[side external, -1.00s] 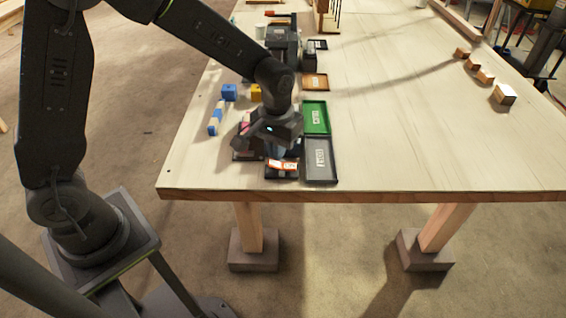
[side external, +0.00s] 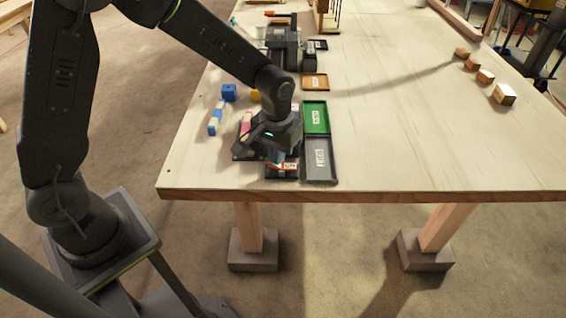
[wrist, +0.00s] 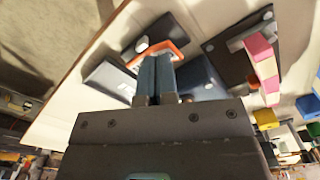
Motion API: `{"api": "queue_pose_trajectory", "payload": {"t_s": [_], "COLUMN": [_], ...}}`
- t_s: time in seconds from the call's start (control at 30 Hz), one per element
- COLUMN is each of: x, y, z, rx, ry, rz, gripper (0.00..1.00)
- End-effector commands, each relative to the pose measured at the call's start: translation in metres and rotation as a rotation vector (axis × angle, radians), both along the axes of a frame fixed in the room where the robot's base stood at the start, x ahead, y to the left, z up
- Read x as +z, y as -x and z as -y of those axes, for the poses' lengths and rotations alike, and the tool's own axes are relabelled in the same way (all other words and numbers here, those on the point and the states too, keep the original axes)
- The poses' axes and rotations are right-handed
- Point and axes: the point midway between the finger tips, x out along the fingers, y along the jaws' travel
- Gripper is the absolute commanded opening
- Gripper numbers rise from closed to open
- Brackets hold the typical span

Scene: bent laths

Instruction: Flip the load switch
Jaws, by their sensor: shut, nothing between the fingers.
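An orange-and-white part (side external: 290,167) sits on a dark base at the table's front edge. It looks like the load switch, but its position is unclear. In the wrist view an orange frame (wrist: 172,48) shows on a dark unit just beyond my fingers. My gripper (wrist: 157,62) is shut and empty, pointing down at this unit. In the side view my gripper (side external: 280,152) is low over it and hides part of it. I cannot tell whether the fingertips touch it.
A grey tray (side external: 321,175) and a green tray (side external: 316,118) lie close on the right. A pink-and-white piece (side external: 246,124) stands on a dark plate on the left. Blue, yellow and white blocks lie behind. The table's right side is mostly clear.

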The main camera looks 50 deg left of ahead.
Motion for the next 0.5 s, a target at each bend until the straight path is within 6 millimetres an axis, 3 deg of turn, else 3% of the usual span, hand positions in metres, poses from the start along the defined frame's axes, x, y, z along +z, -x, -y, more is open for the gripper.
{"api": "queue_pose_trajectory", "payload": {"t_s": [0.5], "x": [-0.0079], "y": [0.0003], "z": [0.0], "rx": [0.0], "ry": [0.0], "rz": [-0.002], "gripper": [0.0]}}
